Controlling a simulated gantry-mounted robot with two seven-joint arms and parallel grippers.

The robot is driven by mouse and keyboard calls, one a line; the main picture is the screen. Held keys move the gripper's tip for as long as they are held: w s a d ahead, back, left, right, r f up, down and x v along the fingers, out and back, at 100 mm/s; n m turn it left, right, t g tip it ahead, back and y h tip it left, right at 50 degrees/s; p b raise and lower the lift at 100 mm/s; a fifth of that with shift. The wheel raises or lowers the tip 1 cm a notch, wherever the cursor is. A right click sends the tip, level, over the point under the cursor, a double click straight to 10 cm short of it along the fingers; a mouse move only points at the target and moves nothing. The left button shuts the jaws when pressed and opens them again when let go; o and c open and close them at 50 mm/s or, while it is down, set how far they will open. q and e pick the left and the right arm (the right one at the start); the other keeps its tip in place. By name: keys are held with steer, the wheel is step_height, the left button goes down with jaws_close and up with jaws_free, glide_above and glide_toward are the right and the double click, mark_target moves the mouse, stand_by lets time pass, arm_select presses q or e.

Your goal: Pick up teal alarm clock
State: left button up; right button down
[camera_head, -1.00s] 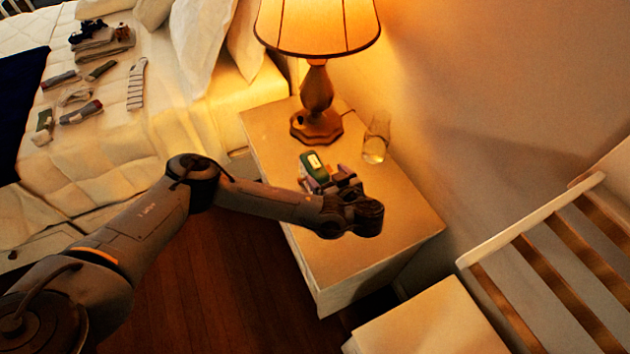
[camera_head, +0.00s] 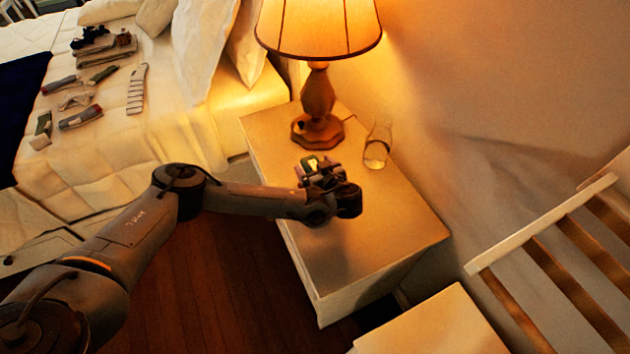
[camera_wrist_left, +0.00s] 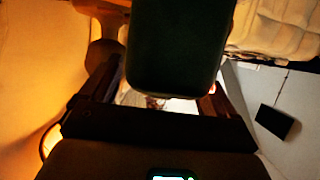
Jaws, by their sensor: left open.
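The teal alarm clock (camera_head: 310,164) is on the nightstand, in front of the lamp base, and my left gripper partly hides it in the head view. In the left wrist view the clock (camera_wrist_left: 178,50) is a large dark rounded block at the top middle. My left gripper (camera_head: 319,172) is at the clock, with its fingers open. In the wrist view one finger shows on each side of the clock's lower part. I cannot tell whether either finger touches it. My right gripper is not in view.
A lit lamp (camera_head: 317,95) stands behind the clock on the nightstand (camera_head: 385,235), with a drinking glass (camera_head: 377,150) to the right. The nightstand's front part is clear. A bed (camera_head: 115,150) with several small laundry items is at left, a slatted chair (camera_head: 545,265) at right.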

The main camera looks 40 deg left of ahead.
arm_select(q)
jaws_close()
stand_by(0.6)
steer(key=shift+r, duration=0.15)
